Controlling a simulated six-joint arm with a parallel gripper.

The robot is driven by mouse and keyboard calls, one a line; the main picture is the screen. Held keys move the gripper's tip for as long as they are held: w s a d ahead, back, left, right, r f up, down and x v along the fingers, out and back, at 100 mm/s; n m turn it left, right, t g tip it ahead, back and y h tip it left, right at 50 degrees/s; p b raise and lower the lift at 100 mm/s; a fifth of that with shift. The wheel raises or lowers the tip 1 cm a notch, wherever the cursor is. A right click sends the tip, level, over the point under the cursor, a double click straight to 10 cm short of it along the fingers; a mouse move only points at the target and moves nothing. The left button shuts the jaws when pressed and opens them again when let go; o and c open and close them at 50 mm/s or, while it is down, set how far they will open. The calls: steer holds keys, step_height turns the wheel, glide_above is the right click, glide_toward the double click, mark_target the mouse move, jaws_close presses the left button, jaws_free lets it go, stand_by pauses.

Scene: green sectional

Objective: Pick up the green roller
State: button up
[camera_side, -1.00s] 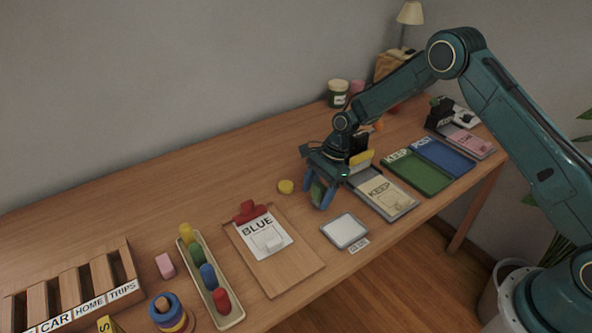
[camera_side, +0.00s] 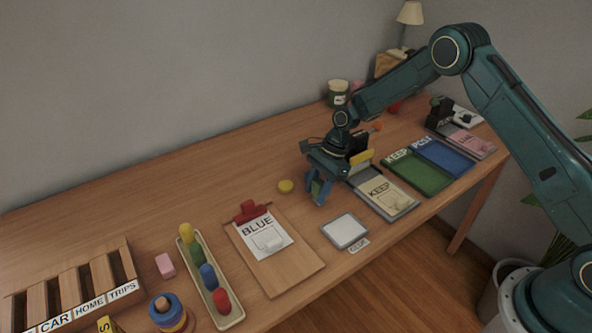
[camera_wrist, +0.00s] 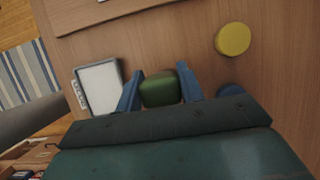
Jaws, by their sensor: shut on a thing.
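The green roller (camera_wrist: 161,88) is between the two blue fingers of my gripper (camera_wrist: 160,90) in the wrist view, with a finger against each side. In the side view my gripper (camera_side: 319,188) points down over the middle of the table, shut on the roller, and only a little green (camera_side: 317,187) shows between the fingers. Its lower end is partly hidden there, and I cannot tell how far it is from the tabletop.
A yellow disc (camera_side: 286,186) lies left of my gripper. A clipboard (camera_side: 300,268) and a tray of colored pegs (camera_side: 226,315) stand left. A green tray (camera_side: 430,181) is to the right.

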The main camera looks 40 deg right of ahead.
step_height(320, 180, up, 19)
stand_by(0.5)
stand_by(1.4)
steer(key=s+f+g+y, duration=0.2)
steer(key=s+f+g, duration=0.1)
steer(key=s+f, duration=0.6)
step_height(320, 180, down, 3)
steer(key=shift+s+d+r+m, duration=0.1)
steer(key=shift+s+d+m, duration=0.2)
steer(key=shift+d+m, duration=0.15)
steer(key=shift+f, duration=2.95)
steer(key=shift+f, duration=0.45)
